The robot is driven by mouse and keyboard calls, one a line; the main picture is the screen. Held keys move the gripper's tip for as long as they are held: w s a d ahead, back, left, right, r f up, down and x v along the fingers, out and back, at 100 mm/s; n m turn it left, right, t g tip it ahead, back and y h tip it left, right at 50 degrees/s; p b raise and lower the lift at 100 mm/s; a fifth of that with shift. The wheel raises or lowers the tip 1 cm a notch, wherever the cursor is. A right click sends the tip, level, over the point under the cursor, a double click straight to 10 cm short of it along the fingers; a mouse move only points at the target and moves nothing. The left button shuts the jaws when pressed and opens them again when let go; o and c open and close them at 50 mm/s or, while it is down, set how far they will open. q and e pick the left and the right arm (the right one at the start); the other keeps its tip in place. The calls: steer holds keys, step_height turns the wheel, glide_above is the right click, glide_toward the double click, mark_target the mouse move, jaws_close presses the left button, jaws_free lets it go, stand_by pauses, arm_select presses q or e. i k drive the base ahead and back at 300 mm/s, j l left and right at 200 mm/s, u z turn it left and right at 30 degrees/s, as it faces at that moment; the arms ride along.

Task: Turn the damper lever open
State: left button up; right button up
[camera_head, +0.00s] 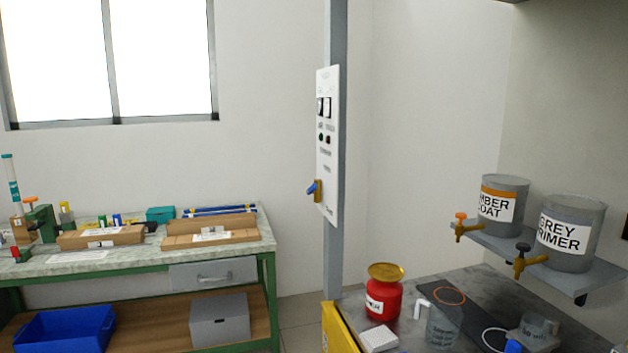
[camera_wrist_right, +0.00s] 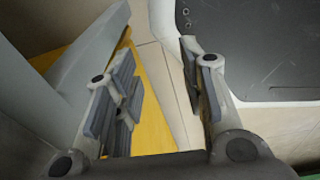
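The damper lever (camera_head: 313,188) is a small blue handle on a brass-coloured mount, low on a white control panel (camera_head: 327,140). The panel is fixed to a grey post and also carries switches and small round buttons. The lever sticks out to the left and slopes slightly down. Neither gripper shows in the head view. My right gripper (camera_wrist_right: 165,100) shows in the right wrist view with its fingers apart and nothing between them. The lever does not show in the right wrist view.
A yellow panel (camera_head: 336,330) stands below the post.

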mark_target(313, 187)
steer(key=i+j+z, duration=0.1)
steer(key=i+j, duration=0.25)
steer(key=j, duration=0.3)
steer(key=i+j+z, duration=0.25)
steer(key=j, duration=0.4)
steer(key=i+j, duration=0.25)
steer(key=i+j+z, duration=0.15)
steer(key=j, duration=0.3)
